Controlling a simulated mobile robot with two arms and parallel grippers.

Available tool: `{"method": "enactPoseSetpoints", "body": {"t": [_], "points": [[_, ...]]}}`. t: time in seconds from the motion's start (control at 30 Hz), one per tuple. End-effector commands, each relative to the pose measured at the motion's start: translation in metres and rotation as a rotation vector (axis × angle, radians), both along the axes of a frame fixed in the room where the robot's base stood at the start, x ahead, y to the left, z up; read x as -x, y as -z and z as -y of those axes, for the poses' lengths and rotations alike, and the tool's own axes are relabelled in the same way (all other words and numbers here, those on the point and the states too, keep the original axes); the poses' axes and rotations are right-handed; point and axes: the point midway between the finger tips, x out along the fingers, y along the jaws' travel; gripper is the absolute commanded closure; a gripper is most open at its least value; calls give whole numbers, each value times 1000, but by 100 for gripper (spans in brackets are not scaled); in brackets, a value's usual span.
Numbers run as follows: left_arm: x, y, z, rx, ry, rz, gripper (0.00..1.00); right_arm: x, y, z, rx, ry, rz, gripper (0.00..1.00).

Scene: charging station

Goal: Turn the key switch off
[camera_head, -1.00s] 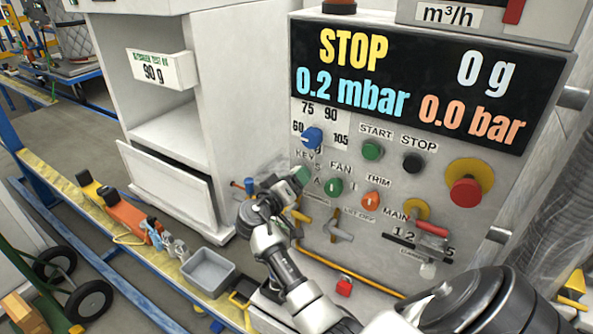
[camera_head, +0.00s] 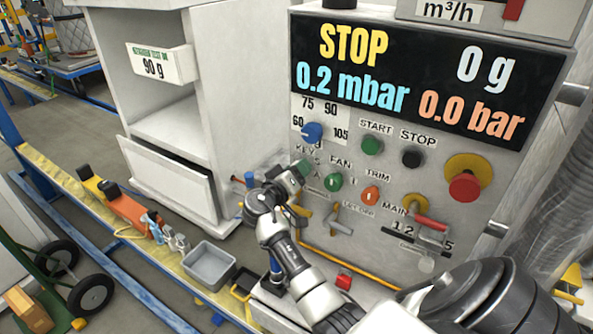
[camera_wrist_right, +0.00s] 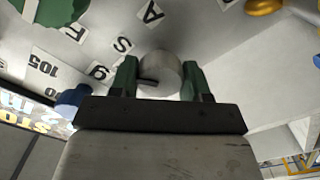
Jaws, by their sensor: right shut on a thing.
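The key switch (camera_wrist_right: 159,74) shows in the right wrist view as a round grey piece on the panel, between my green fingertips. Letter labels, among them S and A, stand around it. My right gripper (camera_wrist_right: 160,85) is shut on the key switch; it also shows in the head view (camera_head: 293,178), at the panel's left edge under the KEY label. There the gripper hides most of the switch, and I cannot read its position. My left gripper is not in view.
The control panel (camera_head: 470,225) carries a blue knob (camera_head: 312,132), a green fan knob (camera_head: 333,182), an orange trim knob (camera_head: 371,195), and a red emergency button (camera_head: 464,187). The display (camera_head: 425,80) reads STOP. A grey bin (camera_head: 209,265) stands lower left.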

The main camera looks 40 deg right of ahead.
Motion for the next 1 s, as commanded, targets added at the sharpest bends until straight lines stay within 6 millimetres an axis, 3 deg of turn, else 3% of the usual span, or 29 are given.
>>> {"method": "enactPoseSetpoints", "body": {"t": [0.37,1.0], "points": [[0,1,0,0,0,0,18,0,1,0,49,-1,-175,77],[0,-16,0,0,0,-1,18,-1,0,0,213,-2,-738,77]]}}
